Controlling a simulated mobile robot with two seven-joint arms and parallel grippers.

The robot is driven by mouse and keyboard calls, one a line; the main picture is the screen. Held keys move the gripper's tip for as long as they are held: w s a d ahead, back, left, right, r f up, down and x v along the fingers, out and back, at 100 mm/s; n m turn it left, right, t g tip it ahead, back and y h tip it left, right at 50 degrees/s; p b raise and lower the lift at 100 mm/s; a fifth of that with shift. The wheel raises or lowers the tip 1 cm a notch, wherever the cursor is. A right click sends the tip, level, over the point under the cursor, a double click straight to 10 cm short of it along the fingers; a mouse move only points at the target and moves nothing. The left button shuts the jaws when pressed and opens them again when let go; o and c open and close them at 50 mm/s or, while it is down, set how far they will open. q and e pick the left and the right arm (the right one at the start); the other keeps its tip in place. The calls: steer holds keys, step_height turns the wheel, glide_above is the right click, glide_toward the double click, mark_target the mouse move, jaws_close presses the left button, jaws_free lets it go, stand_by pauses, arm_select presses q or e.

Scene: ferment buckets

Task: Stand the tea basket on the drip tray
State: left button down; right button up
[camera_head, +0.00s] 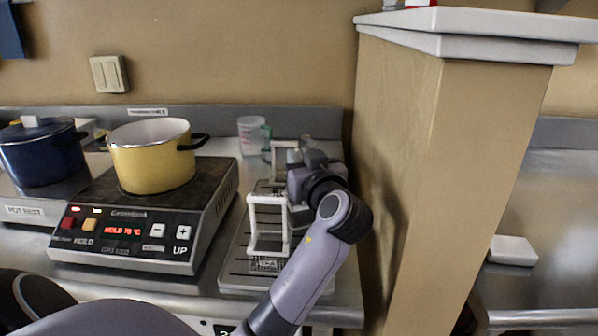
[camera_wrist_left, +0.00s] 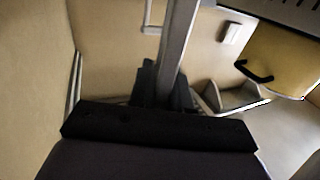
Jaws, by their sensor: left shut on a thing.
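The tea basket, a white frame (camera_head: 268,203) with a mesh bottom and a TEA label, is upright over the front of the grey drip tray (camera_head: 234,281), right of the cooker. I cannot tell whether its bottom touches the tray. My left gripper (camera_head: 298,186) is at the basket's upper part, behind its front frame, and the arm hides its right side. In the left wrist view, the gripper (camera_wrist_left: 163,88) is shut on a pale bar (camera_wrist_left: 177,48), seemingly part of the basket. My right gripper is not in view.
A yellow pot (camera_head: 150,162) stands on the cooker (camera_head: 130,240) left of the tray. A measuring cup (camera_head: 252,134) and another white frame part (camera_head: 284,144) are behind. A wooden pillar (camera_head: 400,180) rises close on the right.

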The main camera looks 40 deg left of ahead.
arm_select(q)
steer(key=shift+a+f, duration=0.1)
steer(key=shift+f, duration=0.7)
steer(key=shift+f+b, duration=0.15)
steer(key=shift+b, duration=0.3)
steer(key=c, duration=1.1)
jaws_free()
